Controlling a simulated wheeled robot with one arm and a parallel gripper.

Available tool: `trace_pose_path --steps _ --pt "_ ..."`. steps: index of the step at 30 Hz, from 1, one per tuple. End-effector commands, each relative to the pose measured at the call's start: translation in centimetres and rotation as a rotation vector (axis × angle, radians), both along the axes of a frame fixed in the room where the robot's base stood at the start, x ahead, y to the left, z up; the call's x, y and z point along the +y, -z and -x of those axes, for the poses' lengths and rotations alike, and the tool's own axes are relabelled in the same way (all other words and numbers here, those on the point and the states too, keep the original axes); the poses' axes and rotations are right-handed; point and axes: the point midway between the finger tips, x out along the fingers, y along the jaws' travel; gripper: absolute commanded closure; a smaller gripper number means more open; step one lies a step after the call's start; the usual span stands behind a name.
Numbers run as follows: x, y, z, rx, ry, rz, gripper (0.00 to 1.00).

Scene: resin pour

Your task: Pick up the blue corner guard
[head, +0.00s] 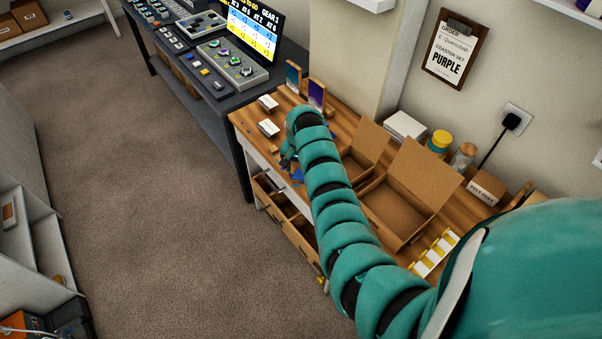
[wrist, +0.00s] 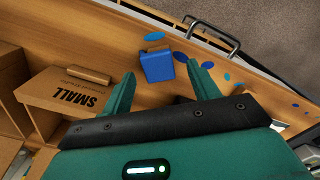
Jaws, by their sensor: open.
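The blue corner guard (wrist: 157,67) shows in the wrist view as a small blue block on the wooden tabletop. It lies just beyond and between the tips of my open gripper (wrist: 161,72), nearer the middle than either finger. I cannot tell from this angle how high my fingers are above the table. In the head view my gripper (head: 287,160) is over the table's front edge. A small blue patch (head: 297,175) shows beside it there, mostly hidden by my arm, and I cannot tell whether it is the guard.
Flat blue spots (wrist: 180,57) dot the tabletop around the guard. A cardboard box marked SMALL (wrist: 65,95) lies to the left in the wrist view. A metal drawer handle (wrist: 212,35) is at the table edge. Open cardboard boxes (head: 408,190) stand right of my arm in the head view.

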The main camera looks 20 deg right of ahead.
Motion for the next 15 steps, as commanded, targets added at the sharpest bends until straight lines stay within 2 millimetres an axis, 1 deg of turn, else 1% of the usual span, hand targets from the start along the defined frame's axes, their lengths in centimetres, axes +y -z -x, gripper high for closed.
trace_pose_path --steps 7,15 --pt "-0.1 1.7 0.1 0.004 0.002 0.001 0.4" --pt "-0.1 2.1 0.1 0.002 0.0 0.001 0.4"
